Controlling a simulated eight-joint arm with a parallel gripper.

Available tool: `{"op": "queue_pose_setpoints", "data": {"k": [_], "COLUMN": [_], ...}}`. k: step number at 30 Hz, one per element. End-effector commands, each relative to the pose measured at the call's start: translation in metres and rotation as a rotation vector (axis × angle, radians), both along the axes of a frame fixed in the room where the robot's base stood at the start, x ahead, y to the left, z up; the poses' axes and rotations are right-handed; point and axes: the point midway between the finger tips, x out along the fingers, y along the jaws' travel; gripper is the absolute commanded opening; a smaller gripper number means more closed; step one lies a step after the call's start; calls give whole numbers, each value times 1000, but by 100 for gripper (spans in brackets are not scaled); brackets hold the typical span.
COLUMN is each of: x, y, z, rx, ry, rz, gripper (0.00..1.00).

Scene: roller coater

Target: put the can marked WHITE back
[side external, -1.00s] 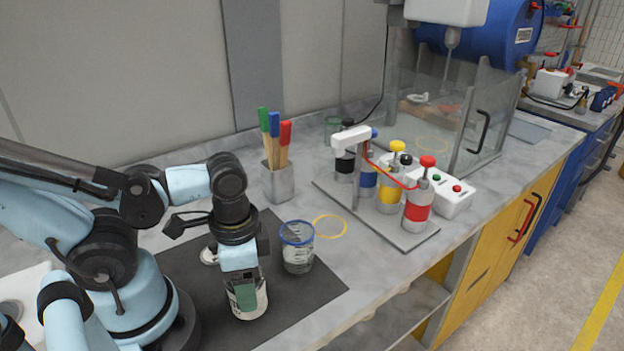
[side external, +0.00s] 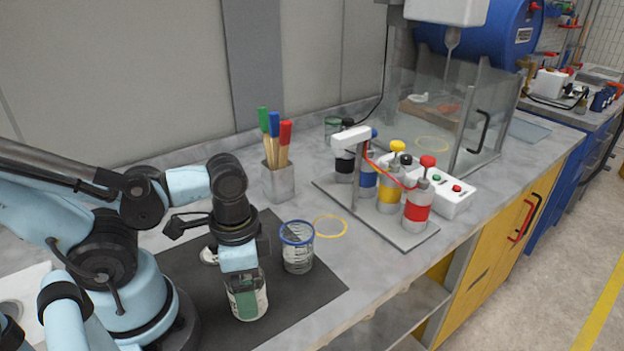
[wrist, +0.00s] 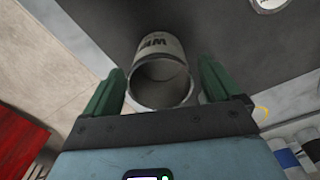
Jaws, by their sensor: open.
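The can marked WHITE (side external: 261,299) is a pale, open-topped can standing on the dark mat. In the wrist view the can (wrist: 160,48) shows part of its lettering, "WH", and its hollow mouth. My gripper (side external: 246,301) is down at the can, with a green finger in front of it in the side view. In the wrist view my gripper (wrist: 160,72) is open, with one green finger on each side of the can and gaps visible. A yellow ring (side external: 345,229) is marked on the bare bench, right of the blue-rimmed jar.
The blue-rimmed clear jar (side external: 297,258) stands close right of my gripper. A holder (side external: 278,183) with coloured-handled tools is behind. A glass-sided enclosure (side external: 482,110) stands behind.

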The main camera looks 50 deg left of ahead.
Motion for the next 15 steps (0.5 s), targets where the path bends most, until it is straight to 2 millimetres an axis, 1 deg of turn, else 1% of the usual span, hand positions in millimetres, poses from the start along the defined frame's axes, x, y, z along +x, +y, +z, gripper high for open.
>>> {"op": "queue_pose_setpoints", "data": {"k": [8, 15], "x": [0, 0], "y": [0, 0], "z": [19, 43], "rx": [0, 0], "ry": [0, 0], "rz": [0, 0], "gripper": [91, 91]}}
